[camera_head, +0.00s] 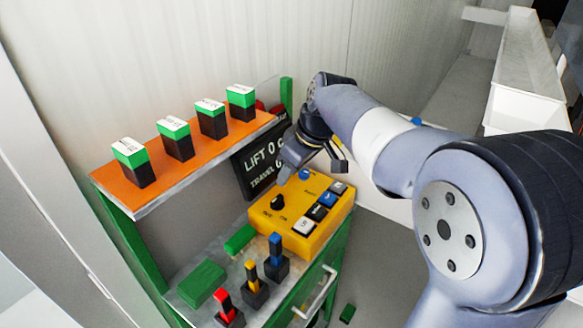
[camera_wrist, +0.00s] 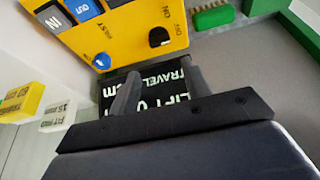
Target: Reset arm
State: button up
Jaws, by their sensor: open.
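My gripper (camera_head: 312,170) is open with nothing between its fingers, above the back edge of the yellow control box (camera_head: 330,223). In the wrist view, my gripper (camera_wrist: 160,88) has its fingers apart in front of the black LIFT/TRAVEL display (camera_wrist: 152,92). My arm comes in from the right and bends down to the box. The box carries a black knob (camera_head: 278,202), a blue knob (camera_head: 306,173) and several buttons; the blue knob (camera_wrist: 102,61) lies close to the fingers in the wrist view. I cannot tell whether a finger touches the box.
An orange shelf (camera_head: 200,163) holds several green-topped black blocks to the left. Red (camera_head: 224,303), yellow (camera_head: 253,275) and blue (camera_head: 276,250) levers stand on the lower shelf. A ribbed wall (camera_head: 230,40) rises behind. Grey floor (camera_head: 380,265) is open below my arm.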

aim_at(277, 198)
jog(key=shift+f, duration=0.1)
jog(key=x, duration=1)
jog(key=shift+f, duration=0.2)
jog(key=shift+w+f+p, duration=0.1)
jog(key=shift+p, duration=0.2)
